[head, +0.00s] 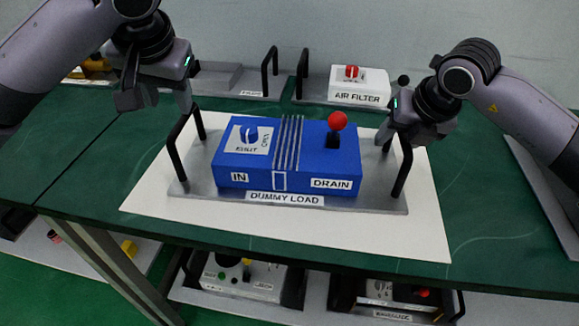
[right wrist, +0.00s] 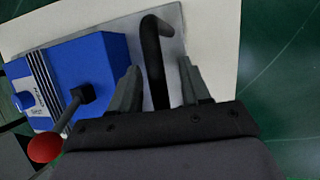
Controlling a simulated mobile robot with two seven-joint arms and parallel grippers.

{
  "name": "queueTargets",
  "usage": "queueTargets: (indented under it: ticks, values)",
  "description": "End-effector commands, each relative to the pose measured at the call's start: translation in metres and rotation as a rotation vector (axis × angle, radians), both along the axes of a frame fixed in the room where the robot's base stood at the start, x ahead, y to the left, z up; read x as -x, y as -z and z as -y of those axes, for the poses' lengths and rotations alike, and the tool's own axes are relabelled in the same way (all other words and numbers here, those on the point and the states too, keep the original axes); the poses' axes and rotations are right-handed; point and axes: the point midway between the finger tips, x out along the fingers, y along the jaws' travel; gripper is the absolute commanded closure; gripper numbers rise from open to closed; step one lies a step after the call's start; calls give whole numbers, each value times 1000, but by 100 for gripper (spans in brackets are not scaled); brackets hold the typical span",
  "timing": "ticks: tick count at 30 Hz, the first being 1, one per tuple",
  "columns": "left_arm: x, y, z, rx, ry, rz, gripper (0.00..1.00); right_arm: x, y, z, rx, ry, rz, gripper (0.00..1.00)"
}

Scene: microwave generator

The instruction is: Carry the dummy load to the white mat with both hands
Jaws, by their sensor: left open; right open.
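The dummy load (head: 300,155) is a blue box on a grey base plate with a black handle at each end. A blue knob and a red-balled lever are on its top. Its plate rests on the white mat (head: 425,225) on the green table. My left gripper (head: 155,100) is open, above and beside the left handle (head: 174,150). My right gripper (head: 392,133) is open at the top of the right handle (head: 403,165). In the right wrist view, that handle (right wrist: 157,60) stands between the open fingers (right wrist: 158,85), with no clear contact. The blue box (right wrist: 75,70) also shows there.
The air filter (head: 358,87) stands at the back of the table, beside another grey handled tray (head: 225,80). Labelled units (head: 240,278) sit on a lower shelf beneath the front edge.

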Motion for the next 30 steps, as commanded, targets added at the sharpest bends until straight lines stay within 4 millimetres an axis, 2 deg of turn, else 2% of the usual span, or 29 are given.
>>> queueTargets:
  ticks: [5,8,15,21,25,30]
  values:
    - [4,-9,2,-1,2,0,53,1,-4,1,0,-1,1,53]
    - [5,-10,2,-1,2,0,53,6,-15,2,0,-1,3,53]
    - [4,-10,2,-1,2,0,53,25,-62,11,-1,-1,5,53]
    - [4,-9,2,0,1,0,53,40,-94,17,1,0,3,53]
    - [4,-9,2,0,1,0,53,45,-105,19,0,0,1,53]
    - [4,-9,2,0,1,0,53,47,-109,20,0,1,1,53]
